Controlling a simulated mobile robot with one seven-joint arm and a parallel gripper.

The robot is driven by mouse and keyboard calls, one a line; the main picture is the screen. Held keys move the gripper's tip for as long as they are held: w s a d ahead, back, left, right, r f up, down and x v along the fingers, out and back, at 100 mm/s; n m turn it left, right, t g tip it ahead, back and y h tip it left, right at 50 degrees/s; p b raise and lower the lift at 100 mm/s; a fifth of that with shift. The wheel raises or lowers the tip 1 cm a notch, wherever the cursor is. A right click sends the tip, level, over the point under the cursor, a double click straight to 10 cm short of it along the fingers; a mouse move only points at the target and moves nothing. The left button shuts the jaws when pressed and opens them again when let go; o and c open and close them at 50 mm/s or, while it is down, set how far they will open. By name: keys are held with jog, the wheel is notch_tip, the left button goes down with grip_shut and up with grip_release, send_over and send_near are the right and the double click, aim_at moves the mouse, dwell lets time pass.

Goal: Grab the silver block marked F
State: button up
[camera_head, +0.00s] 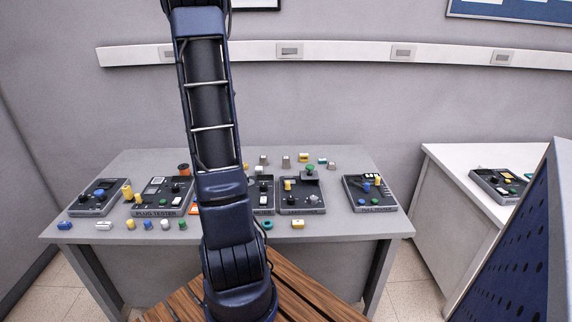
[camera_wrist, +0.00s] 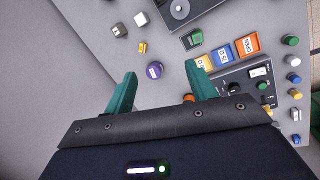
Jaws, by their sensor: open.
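My gripper (camera_wrist: 161,69) is open, with its two teal fingers spread and nothing held between them. A purple round piece (camera_wrist: 154,70) shows between the fingertips, on the table beyond. A silver-grey block (camera_wrist: 119,29) stands on the grey table up and left of the fingers, and a pale block (camera_wrist: 141,19) is close to it. In the head view, silver-grey blocks (camera_head: 263,159) and (camera_head: 286,160) stand near the table's back, and a pale silver block (camera_head: 103,226) lies at the front left. I cannot read an F on any block. My arm hides the table's middle in the head view.
Black tester boxes (camera_head: 160,197) stand across the table (camera_head: 330,225), with small coloured pieces along its front. Yellow, blue and orange (camera_wrist: 247,45) labelled trays lie right of the fingers. Another box (camera_head: 497,187) is on a white side table. Bare table lies around the silver-grey block.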

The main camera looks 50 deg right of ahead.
jog(key=d+f+n+g, duration=0.2)
jog(key=d+f, duration=0.9)
jog(key=d, duration=0.4)
jog(key=n+g, duration=0.1)
jog(key=n, duration=0.1)
send_over(285, 157)
jog(key=w+a, duration=0.2)
notch_tip(285, 157, down, 12)
jog(key=r, duration=0.1)
jog(key=x, duration=0.5)
jog(key=shift+a+f, duration=0.15)
jog(key=shift+f, duration=0.05)
jog(key=shift+s+x, duration=0.2)
jog(key=shift+x, duration=2.35)
jog(key=shift+r, duration=0.15)
jog(key=c, duration=1.2)
